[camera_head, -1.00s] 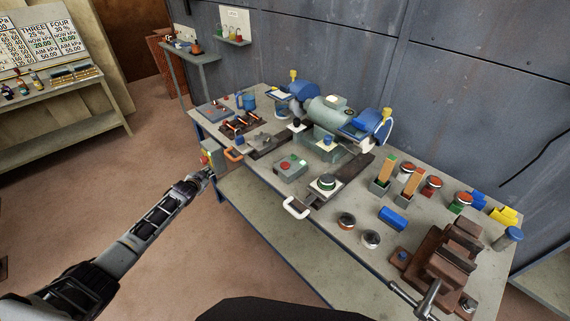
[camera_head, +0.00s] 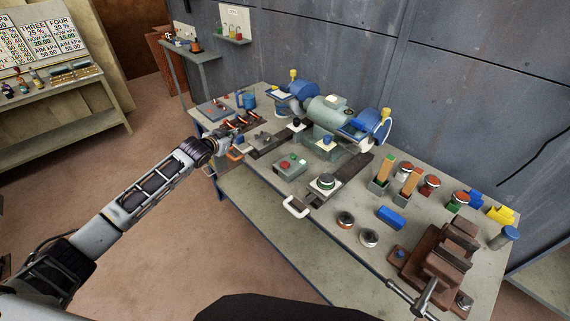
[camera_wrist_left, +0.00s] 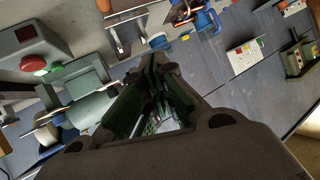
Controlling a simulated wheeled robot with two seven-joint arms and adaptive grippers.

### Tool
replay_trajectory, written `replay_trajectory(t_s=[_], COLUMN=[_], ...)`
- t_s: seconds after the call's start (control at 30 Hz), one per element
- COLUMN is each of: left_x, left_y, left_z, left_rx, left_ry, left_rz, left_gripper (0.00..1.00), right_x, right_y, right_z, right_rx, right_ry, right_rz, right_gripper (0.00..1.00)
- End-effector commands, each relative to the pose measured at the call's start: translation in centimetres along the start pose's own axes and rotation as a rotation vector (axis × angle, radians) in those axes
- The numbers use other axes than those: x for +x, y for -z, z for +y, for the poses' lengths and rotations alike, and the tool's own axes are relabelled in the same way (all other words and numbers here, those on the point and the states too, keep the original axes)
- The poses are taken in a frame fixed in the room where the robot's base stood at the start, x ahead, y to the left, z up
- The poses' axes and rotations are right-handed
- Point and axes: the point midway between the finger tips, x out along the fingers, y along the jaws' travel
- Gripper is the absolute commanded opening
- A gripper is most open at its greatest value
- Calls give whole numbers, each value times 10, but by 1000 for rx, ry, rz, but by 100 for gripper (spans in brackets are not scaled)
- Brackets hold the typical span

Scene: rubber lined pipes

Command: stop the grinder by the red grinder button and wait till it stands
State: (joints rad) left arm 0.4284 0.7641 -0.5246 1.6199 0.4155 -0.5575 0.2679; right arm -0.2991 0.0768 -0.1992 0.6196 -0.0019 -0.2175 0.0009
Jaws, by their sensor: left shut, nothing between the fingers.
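The bench grinder (camera_head: 330,112), with a grey-green motor body and blue wheel guards, stands at the back of the bench. I cannot tell from these frames whether its wheels are turning. A grey control box (camera_head: 290,168) with a red button (camera_head: 284,164) and a green button lies in front of it. In the left wrist view the red button (camera_wrist_left: 33,62) shows at the upper left, apart from the fingers. My left gripper (camera_head: 228,145) is shut and empty, over the bench's front left edge, left of the control box. It also shows in the left wrist view (camera_wrist_left: 158,85). My right gripper is out of view.
An orange handle (camera_head: 235,155) and a white handle (camera_head: 296,207) stick out at the bench's front edge. A brown vise (camera_head: 440,255), a blue block (camera_head: 390,217) and several round tins stand to the right. A small shelf (camera_head: 190,48) stands behind left.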

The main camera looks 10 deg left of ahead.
Motion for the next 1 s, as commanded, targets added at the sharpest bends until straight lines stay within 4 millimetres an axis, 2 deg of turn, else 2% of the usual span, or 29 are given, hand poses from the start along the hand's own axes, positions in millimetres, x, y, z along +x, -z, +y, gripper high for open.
replay_trajectory(t_s=[0.2, 0.4, 0.53, 0.73, 1.0], left_x=[-25, -52, -70, -87, -93], left_y=[23, 35, 36, 27, 14], left_z=[52, 101, 128, 149, 152], left_rx=[-117, -257, -371, -535, -659], left_ry=[-93, -178, -220, -231, -202], left_rz=[-26, -88, -156, -268, -350], left_gripper=[0, 0, 0, 0, 0], right_x=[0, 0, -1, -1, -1], right_y=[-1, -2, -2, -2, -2], right_z=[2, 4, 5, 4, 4], right_rx=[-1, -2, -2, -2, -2], right_ry=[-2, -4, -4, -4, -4], right_rz=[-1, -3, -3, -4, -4], right_gripper=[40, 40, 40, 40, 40])
